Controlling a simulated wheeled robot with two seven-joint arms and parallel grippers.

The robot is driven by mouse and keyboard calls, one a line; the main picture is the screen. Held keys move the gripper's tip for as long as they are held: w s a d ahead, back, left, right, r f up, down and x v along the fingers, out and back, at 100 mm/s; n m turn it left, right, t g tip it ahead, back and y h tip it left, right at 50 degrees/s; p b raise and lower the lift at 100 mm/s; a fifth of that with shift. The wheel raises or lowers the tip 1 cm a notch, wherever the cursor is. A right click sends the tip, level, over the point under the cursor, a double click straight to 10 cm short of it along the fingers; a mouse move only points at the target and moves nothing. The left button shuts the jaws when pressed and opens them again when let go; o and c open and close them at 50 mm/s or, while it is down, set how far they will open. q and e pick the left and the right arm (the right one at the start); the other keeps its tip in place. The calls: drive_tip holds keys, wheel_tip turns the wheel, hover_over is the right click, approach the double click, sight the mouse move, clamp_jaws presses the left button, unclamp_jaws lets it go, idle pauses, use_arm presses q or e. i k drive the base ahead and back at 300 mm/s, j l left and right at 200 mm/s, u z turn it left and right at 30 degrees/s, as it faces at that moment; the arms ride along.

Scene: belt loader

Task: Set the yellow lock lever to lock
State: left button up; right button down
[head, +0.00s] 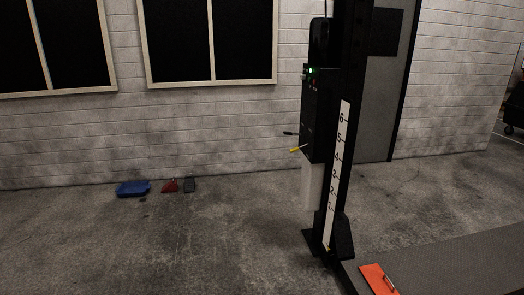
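The yellow lock lever (298,149) sticks out to the left from the lower part of a black control box (318,115). Its yellow end points left and slightly down. The box is fixed to a dark upright post. A second, black lever (290,133) sticks out just above the yellow one. A green light (311,71) glows near the top of the box, with a small red spot below it. Any lock marking is too small to read. Neither of my grippers shows in the head view.
A white numbered scale (337,170) runs down the post (354,110). A grey platform (450,262) with an orange plate (377,279) lies at lower right. A blue tray (132,188) and small red and dark items lie by the wall.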

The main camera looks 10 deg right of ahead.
sight(295, 149)
drive_tip(key=i+j+u, duration=0.1)
drive_tip(key=i, duration=0.45)
drive_tip(key=i+j+u, duration=0.1)
drive_tip(key=i+j, duration=0.2)
drive_tip(key=i, duration=0.25)
drive_tip(key=i+j+u, duration=0.1)
drive_tip(key=i, duration=0.5)
drive_tip(key=i+l, duration=0.2)
drive_tip(key=l, duration=0.2)
drive_tip(key=i+l+u, duration=0.1)
drive_tip(key=i+l, duration=0.15)
drive_tip(key=i+l+u, duration=0.1)
drive_tip(key=l, duration=0.4)
drive_tip(key=i+l, duration=0.3)
drive_tip(key=l, duration=0.65)
drive_tip(key=u, duration=0.05)
